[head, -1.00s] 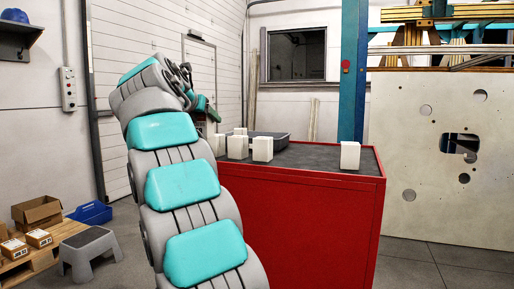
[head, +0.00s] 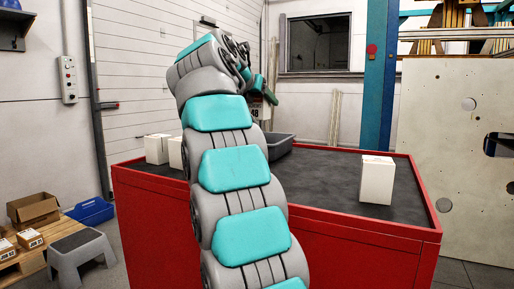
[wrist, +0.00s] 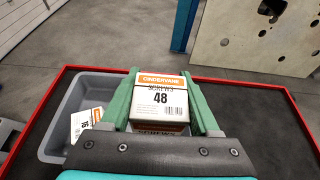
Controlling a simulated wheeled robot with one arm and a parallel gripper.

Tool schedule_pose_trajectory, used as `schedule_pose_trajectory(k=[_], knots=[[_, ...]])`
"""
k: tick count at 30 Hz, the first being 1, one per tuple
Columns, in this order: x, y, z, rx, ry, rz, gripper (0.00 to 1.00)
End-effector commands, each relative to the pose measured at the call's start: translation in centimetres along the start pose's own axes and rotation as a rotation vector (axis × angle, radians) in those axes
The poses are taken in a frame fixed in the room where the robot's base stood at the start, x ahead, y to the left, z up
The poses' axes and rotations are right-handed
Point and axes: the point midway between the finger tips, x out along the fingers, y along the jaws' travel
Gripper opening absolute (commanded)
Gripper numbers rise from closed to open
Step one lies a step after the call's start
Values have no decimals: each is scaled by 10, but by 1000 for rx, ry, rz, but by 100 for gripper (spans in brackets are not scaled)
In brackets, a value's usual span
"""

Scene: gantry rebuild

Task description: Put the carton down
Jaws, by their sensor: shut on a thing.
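My gripper (wrist: 160,82) is shut on a white carton (wrist: 160,98) with an orange band, marked "SCREWS 48". Its green fingers clasp the carton's two sides, above the cabinet's dark top in the wrist view. A second orange-and-white label shows just below the carton; I cannot tell whether it is the same carton's front. In the head view my gripper (head: 259,90) is small and partly hidden by my arm, above the back of the cabinet.
The red cabinet (head: 360,236) has a raised rim. A grey tray (wrist: 58,118) holds another carton (wrist: 84,122). White cartons stand at the left (head: 156,149) and right (head: 377,180). Dark top is clear right of the tray. A step stool (head: 80,257) stands on the floor left.

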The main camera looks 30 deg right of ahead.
Motion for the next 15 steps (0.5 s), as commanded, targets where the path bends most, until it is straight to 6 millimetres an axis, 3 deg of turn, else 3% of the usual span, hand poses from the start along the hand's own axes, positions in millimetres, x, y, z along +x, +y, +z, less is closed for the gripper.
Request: schedule_pose_trajectory(k=[15], knots=[[23,-1,-56,-1,2,-1,0]])
